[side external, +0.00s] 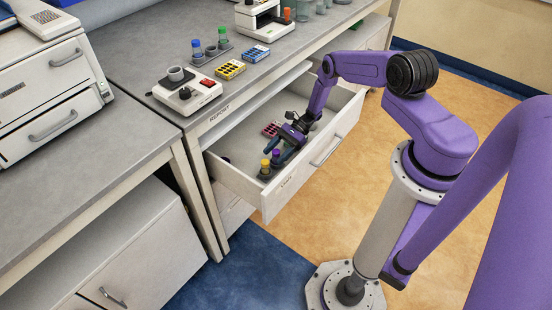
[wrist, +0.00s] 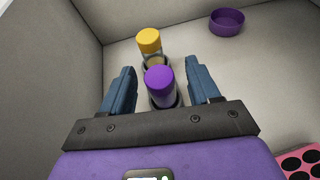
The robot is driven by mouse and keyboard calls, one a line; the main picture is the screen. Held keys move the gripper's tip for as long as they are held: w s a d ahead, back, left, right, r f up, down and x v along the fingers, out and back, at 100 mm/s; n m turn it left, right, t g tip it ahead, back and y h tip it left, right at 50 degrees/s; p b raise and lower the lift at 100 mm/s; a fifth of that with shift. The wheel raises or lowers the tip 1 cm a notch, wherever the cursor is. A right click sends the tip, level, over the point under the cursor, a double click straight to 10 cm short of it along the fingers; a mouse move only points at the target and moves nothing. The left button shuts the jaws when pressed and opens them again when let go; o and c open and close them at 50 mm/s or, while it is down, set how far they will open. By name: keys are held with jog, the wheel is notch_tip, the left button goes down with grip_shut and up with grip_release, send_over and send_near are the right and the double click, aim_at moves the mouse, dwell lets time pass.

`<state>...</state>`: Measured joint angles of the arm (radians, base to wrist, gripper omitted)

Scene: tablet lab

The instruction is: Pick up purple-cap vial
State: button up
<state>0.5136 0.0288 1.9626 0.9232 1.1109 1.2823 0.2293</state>
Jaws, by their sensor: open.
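The purple-cap vial (wrist: 160,84) stands upright in a dark holder, seen in the wrist view between my open fingers. It also shows in the side view (side external: 276,155), inside the open drawer (side external: 240,190). A yellow-cap vial (wrist: 149,41) stands just beyond it in the wrist view, and at its left in the side view (side external: 265,165). My gripper (wrist: 161,84) is open, with one blue finger on each side of the purple-cap vial. Its fingers show small in the side view (side external: 283,154). I cannot tell whether either finger touches the vial.
A purple round dish (wrist: 227,22) lies on the drawer floor at the upper right of the wrist view. A pink tray with dark holes (wrist: 300,165) is at the lower right. The drawer walls rise around my gripper. Blue- and green-cap vials (side external: 222,33) stand on the bench above.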

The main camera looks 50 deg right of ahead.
jog(key=shift+c, duration=0.2)
jog(key=c, duration=1)
jog(key=shift+r, duration=0.15)
